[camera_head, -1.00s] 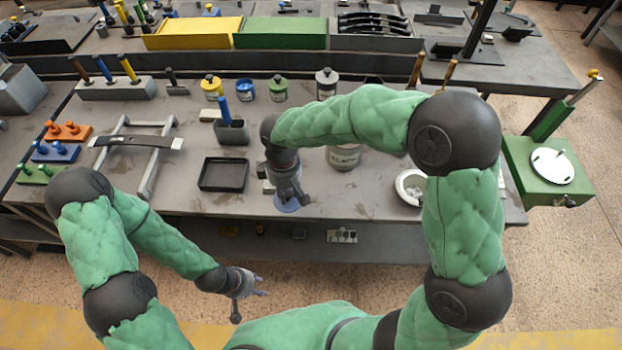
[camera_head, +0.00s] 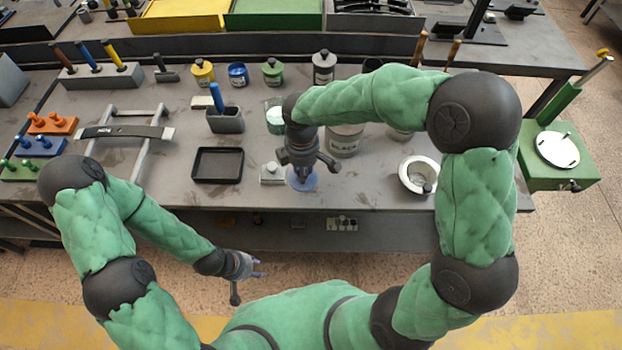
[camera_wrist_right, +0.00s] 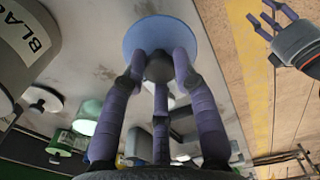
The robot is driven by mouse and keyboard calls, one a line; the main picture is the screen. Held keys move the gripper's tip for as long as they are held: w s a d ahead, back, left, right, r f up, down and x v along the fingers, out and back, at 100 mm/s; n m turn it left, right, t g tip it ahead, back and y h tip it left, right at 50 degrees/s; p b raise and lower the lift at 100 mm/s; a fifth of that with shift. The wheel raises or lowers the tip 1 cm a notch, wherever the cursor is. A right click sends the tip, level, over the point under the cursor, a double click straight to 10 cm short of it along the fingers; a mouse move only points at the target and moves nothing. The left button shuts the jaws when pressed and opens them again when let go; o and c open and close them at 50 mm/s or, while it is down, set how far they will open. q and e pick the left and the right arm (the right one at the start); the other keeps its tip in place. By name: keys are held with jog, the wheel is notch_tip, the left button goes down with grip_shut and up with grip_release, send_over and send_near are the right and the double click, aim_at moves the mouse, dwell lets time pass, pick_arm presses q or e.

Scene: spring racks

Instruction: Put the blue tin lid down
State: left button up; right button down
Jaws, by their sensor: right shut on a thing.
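The blue tin lid (camera_head: 301,184) is a round pale-blue disc near the front edge of the workbench (camera_head: 255,194). My right gripper (camera_head: 304,172) is shut on the lid's dark knob from above. The right wrist view shows the lid (camera_wrist_right: 150,32) beyond the fingers, with the knob between the fingertips (camera_wrist_right: 160,66). Whether the lid touches the bench top, I cannot tell. My left gripper (camera_head: 259,267) is open and empty in front of the bench, low down; it also shows in the right wrist view (camera_wrist_right: 274,18).
A black tray (camera_head: 217,178) lies left of the lid, with a small grey block (camera_head: 271,175) between them. Bench between lid and bowl is clear.

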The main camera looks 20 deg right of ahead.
aim_at(311, 178)
jog(key=shift+w+d+f, duration=0.25)
jog(key=shift+d+f, duration=0.7)
jog(key=shift+f, duration=0.25)
jog(key=shift+d+f+b, duration=0.2)
jog(key=shift+f+b, duration=0.75)
jog(key=shift+f, duration=0.8)
jog(key=shift+f, duration=0.15)
jog(key=c, duration=1)
grip_release()
jog(key=shift+o, duration=0.2)
notch_tip(311, 178, up, 12)
jog(key=p, duration=0.3)
jog(key=shift+r+p, duration=0.2)
jog(key=shift+p, duration=0.1)
jog(key=shift+f, duration=0.1)
